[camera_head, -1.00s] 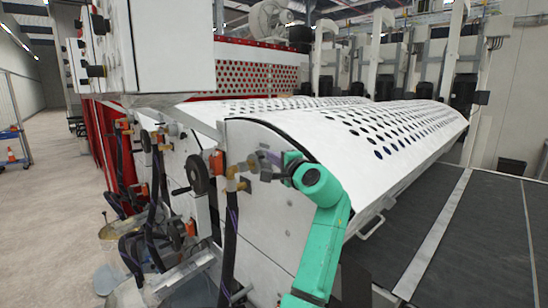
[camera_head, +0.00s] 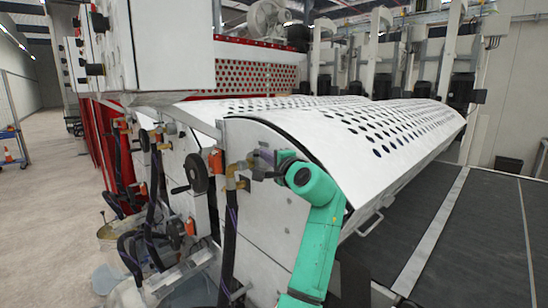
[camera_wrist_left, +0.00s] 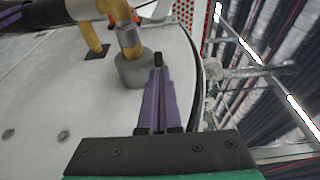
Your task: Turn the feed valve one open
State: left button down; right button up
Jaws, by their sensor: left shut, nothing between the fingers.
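A brass valve fitting (camera_head: 240,168) sticks out of the white end panel at the near end of the coater. I cannot read a label that marks it as feed valve one. In the left wrist view, a brass stem (camera_wrist_left: 128,38) runs into a grey cylinder (camera_wrist_left: 134,70). My left gripper (camera_head: 262,157) is at this fitting, its purple fingers shut and empty. In the wrist view the fingertips (camera_wrist_left: 158,70) lie close beside the grey cylinder, near a small dark tip; contact is unclear. My right gripper is not in view.
An orange block (camera_head: 216,162) and a black handwheel (camera_head: 197,172) sit left of the fitting. Dark hoses (camera_head: 230,245) hang below. The curved perforated cover (camera_head: 350,125) rises behind my left arm. Open floor (camera_head: 50,190) lies at the left.

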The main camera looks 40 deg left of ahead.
pick_arm(q)
jog(key=shift+s+a, duration=0.5)
jog(key=shift+s, duration=0.4)
jog(key=s+a, duration=0.1)
jog(key=a, duration=0.1)
jog(key=s+a, duration=0.2)
jog(key=shift+s+r+p, duration=0.1)
jog(key=shift+r+p, duration=0.05)
jog(key=shift+p, duration=0.25)
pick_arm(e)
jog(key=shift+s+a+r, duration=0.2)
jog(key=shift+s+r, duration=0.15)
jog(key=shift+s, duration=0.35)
pick_arm(q)
jog(key=shift+s+a+r, duration=0.1)
jog(key=shift+r, duration=0.05)
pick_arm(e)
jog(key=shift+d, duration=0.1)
